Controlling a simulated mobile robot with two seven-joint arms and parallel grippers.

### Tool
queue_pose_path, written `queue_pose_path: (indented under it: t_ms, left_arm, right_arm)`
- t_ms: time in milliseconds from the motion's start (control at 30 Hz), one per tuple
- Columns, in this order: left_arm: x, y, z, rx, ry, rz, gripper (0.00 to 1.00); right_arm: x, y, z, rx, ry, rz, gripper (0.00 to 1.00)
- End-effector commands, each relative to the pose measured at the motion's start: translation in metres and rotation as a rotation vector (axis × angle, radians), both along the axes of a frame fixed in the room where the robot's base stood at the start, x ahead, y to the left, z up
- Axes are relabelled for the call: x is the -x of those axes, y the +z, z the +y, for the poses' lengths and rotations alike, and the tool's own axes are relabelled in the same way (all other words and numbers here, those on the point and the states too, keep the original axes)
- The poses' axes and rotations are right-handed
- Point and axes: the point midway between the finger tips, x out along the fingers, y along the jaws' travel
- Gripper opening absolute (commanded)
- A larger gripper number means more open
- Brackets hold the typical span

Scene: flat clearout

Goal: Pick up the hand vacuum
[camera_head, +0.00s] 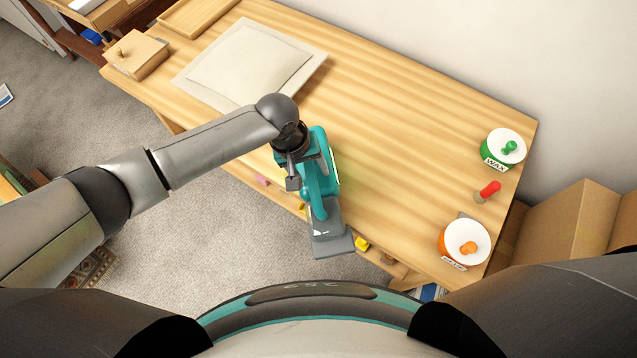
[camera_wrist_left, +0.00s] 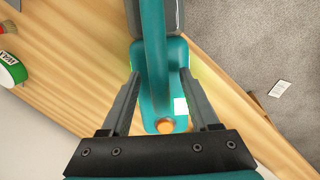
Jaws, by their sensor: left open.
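The hand vacuum (camera_head: 321,208) is teal with a grey front part and lies at the near edge of the wooden table, its grey end reaching past the edge in the head view. In the left wrist view the vacuum (camera_wrist_left: 154,60) shows its teal handle, an orange button and a white label. My left gripper (camera_head: 306,183) is open right over it. In the left wrist view the fingers of this gripper (camera_wrist_left: 159,76) stand on either side of the teal body, with visible gaps. My right gripper is not in view.
The wooden table (camera_head: 400,150) is clear in the middle. A pale framed panel (camera_head: 250,60) and a wooden box (camera_head: 136,55) are at left. A green tin (camera_head: 503,148), a red-handled tool (camera_head: 488,192) and an orange tin (camera_head: 465,244) stand at right. A wall runs behind.

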Motion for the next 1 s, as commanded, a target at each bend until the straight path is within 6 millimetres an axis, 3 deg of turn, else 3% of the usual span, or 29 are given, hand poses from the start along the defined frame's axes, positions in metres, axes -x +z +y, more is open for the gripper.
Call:
queue_pose_path:
  t_ms: [167, 733, 1000]
  left_arm:
    - [-0.0002, 0.0006, -0.0002, 0.0, -0.001, -0.001, 0.62]
    - [-0.0001, 0.0007, 0.0002, 0.0, 0.0, 0.0, 0.0]
    - [-0.0001, 0.0007, 0.0002, 0.0, 0.0, 0.0, 0.0]
  right_arm:
    - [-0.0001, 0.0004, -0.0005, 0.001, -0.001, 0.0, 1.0]
    - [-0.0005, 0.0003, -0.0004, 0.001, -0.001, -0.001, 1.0]
    - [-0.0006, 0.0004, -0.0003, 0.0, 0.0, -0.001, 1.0]
